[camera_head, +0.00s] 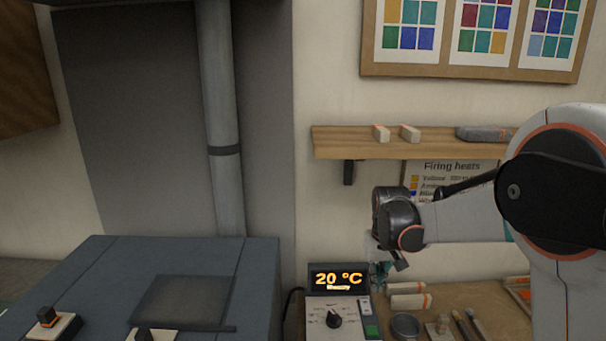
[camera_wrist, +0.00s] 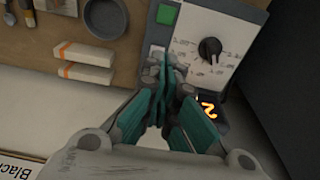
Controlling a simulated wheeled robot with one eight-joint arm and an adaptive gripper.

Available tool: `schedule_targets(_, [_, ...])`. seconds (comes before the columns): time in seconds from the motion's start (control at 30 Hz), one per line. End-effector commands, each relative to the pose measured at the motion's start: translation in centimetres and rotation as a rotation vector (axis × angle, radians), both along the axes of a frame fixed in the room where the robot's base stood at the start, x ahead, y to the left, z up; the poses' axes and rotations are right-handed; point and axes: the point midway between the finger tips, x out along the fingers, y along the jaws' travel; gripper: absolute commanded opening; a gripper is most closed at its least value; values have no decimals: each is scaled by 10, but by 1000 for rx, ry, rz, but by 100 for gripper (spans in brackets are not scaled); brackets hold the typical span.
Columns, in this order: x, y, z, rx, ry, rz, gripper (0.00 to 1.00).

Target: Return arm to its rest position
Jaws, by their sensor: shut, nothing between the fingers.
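My arm reaches in from the right side of the head view, and its wrist hangs in front of the wall below the shelf. My gripper (camera_head: 380,272) points down beside the right edge of the controller display, above the workbench. In the wrist view my gripper (camera_wrist: 163,65) shows its teal fingers closed together with nothing held. The fingers appear over the controller box (camera_wrist: 215,40), near its green button. How high they are above the box I cannot tell.
The controller (camera_head: 340,318) reads 20 °C. White blocks (camera_head: 408,295), a dark bowl (camera_head: 406,325) and brushes lie on the workbench. A grey kiln (camera_head: 150,290) stands left. The wooden shelf (camera_head: 350,148) is above my wrist; a firing heats sign (camera_head: 450,168) is partly hidden behind my arm.

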Motion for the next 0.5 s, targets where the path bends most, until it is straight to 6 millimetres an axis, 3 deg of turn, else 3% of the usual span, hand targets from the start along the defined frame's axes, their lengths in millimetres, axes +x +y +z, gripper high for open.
schedule_targets(0.2, [-50,0,35,0,-89,0,0])
schedule_targets(0.5, [-123,0,62,0,-211,0,0])
